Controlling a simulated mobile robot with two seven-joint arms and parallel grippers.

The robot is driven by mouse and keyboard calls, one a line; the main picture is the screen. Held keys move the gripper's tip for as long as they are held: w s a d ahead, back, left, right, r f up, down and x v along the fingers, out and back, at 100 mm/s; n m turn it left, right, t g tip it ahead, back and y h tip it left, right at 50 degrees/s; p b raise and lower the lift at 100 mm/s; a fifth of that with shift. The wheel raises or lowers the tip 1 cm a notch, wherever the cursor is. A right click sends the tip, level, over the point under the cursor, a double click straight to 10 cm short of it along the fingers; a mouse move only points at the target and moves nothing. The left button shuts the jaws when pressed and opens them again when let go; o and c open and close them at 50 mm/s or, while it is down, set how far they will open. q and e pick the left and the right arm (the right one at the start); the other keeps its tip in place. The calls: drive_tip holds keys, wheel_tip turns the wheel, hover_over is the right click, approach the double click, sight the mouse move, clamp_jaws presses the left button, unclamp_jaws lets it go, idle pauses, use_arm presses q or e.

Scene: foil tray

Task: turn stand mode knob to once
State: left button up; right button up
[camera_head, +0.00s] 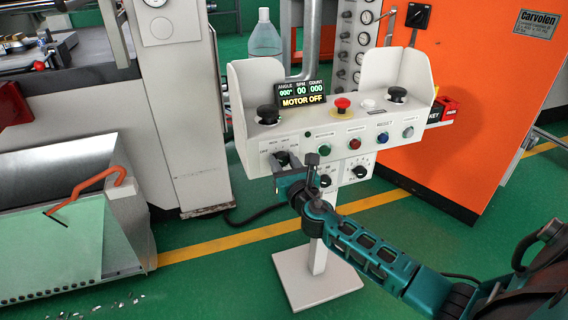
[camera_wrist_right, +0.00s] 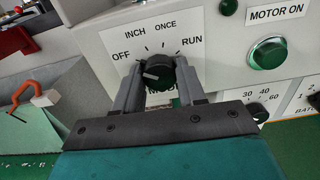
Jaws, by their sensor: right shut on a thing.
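The stand mode knob (camera_wrist_right: 158,72) is a round black dial on the white front of a control stand (camera_head: 318,270). Around it the labels OFF, INCH, ONCE and RUN show in the wrist view. Its white mark points left, on the OFF side. My right gripper (camera_wrist_right: 159,66) is shut on the knob, with one grey finger on each side of it. In the head view the right gripper (camera_head: 288,161) reaches the lower left of the stand's front and partly covers the knob. A dark label below the knob is partly hidden by the gripper. My left gripper is not in view.
The display (camera_head: 302,93) reads MOTOR OFF. A green MOTOR ON button (camera_wrist_right: 268,53) is right of the knob. A red mushroom button (camera_head: 342,103) and black buttons (camera_head: 268,114) sit on top. An orange cabinet (camera_head: 500,100) stands right, a grey machine (camera_head: 190,110) left.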

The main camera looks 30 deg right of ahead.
drive_tip(key=m+b, duration=0.1)
drive_tip(key=m, duration=0.7)
drive_tip(key=shift+m, duration=0.4)
drive_tip(key=m, duration=0.3)
drive_tip(key=shift+m+b, duration=0.3)
drive_tip(key=shift+b, duration=0.05)
drive_tip(key=shift+m, duration=1.6)
drive_tip(key=o, duration=1.1)
drive_tip(key=shift+c, duration=0.2)
